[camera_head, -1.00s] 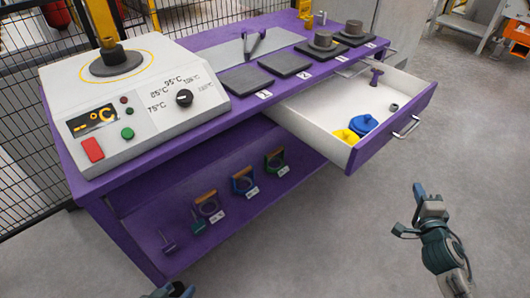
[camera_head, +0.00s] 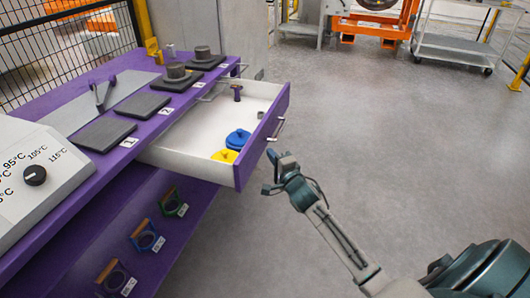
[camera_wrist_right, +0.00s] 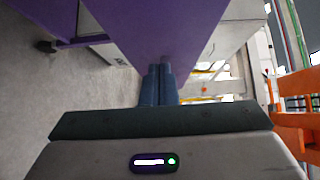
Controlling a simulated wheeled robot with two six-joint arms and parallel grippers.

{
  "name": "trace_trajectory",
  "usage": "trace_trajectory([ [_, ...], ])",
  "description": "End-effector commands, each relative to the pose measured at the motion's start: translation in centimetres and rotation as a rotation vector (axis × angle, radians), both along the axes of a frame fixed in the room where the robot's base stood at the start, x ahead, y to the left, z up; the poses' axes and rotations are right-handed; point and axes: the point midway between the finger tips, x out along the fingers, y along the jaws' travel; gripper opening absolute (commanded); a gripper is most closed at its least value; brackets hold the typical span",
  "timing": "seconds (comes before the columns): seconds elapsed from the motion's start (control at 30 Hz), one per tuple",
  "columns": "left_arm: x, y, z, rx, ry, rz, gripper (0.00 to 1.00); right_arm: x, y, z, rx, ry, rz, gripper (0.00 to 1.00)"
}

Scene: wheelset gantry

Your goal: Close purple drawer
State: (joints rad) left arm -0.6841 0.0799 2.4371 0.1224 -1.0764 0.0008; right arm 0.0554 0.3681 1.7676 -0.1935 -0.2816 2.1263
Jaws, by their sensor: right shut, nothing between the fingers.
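The purple drawer (camera_head: 262,140) is pulled out from the purple workbench, its white inside showing. It holds a blue part (camera_head: 238,139), a yellow part (camera_head: 225,156), a purple part (camera_head: 237,92) and a small dark piece. A metal handle (camera_head: 277,130) sits on its purple front. My right gripper (camera_head: 270,170) is shut and empty, just right of the drawer front near its near end. In the right wrist view its blue fingers (camera_wrist_right: 158,84) are together and point at a purple surface; I cannot tell whether they touch it. My left gripper is not in view.
The purple workbench (camera_head: 60,215) carries a white heater box (camera_head: 40,175), dark pads and metal cylinders. Its lower shelf holds several coloured-handled tools. Open grey floor (camera_head: 400,140) lies to the right. A metal cart (camera_head: 455,45) and an orange frame (camera_head: 380,22) stand at the back.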

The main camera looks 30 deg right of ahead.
Motion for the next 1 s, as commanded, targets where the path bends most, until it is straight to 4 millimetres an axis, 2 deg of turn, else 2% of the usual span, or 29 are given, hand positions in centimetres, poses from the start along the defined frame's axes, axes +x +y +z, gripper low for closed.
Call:
trace_trajectory([
  [0.2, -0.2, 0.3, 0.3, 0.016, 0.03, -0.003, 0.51, 1.6, 1.4, 0.1, 0.001, 0.0, 0.0, 0.0],
  [0.77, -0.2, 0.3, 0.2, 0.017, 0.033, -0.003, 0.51, 2.1, 1.9, 0.0, 0.0, 0.0, 0.0, 0.0],
  [1.0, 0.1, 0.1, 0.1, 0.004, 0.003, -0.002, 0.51, 4.6, 4.0, 0.0, 0.005, -0.002, 0.0, 0.0],
])
